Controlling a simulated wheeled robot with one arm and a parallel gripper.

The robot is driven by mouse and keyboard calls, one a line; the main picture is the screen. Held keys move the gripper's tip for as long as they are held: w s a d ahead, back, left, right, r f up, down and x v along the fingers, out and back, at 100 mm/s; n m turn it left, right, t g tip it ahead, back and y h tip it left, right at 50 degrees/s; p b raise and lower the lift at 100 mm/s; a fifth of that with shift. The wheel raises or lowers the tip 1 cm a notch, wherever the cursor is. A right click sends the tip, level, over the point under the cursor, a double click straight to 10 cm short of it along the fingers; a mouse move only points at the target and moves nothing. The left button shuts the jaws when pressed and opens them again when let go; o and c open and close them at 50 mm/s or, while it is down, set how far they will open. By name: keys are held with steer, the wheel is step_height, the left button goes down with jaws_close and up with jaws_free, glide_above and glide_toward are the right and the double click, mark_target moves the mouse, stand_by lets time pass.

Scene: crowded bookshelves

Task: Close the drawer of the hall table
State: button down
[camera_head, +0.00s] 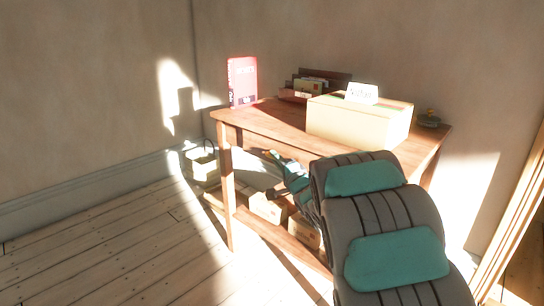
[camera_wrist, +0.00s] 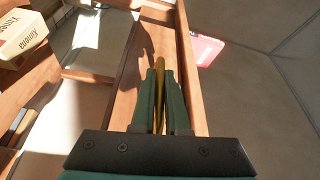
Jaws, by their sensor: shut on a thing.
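The wooden hall table (camera_head: 270,122) stands in the corner against the walls. My gripper (camera_wrist: 160,72) is shut on a thin brass-coloured piece (camera_wrist: 159,88), which looks like the drawer's handle. A wooden face, apparently the drawer front (camera_wrist: 128,85), lies just beyond the fingertips in the wrist view. In the head view my gripper (camera_head: 281,164) is at the table's front, below the top. My arm hides much of that front there, so I cannot tell how far the drawer stands out.
On the tabletop are a red book (camera_head: 242,80), a letter holder (camera_head: 308,87), a large box (camera_head: 358,118) with a white card (camera_head: 362,93), and a small green dish (camera_head: 430,121). Small boxes (camera_head: 268,208) sit on the lower shelf. A bag (camera_head: 202,164) stands left. The left floor is clear.

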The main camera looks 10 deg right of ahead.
steer(key=shift+w+d+p, duration=0.4)
steer(key=shift+w+d, duration=0.05)
steer(key=shift+d, duration=0.2)
steer(key=c, duration=0.9)
jaws_free()
steer(key=shift+w+d, duration=0.1)
steer(key=shift+v, duration=3.95)
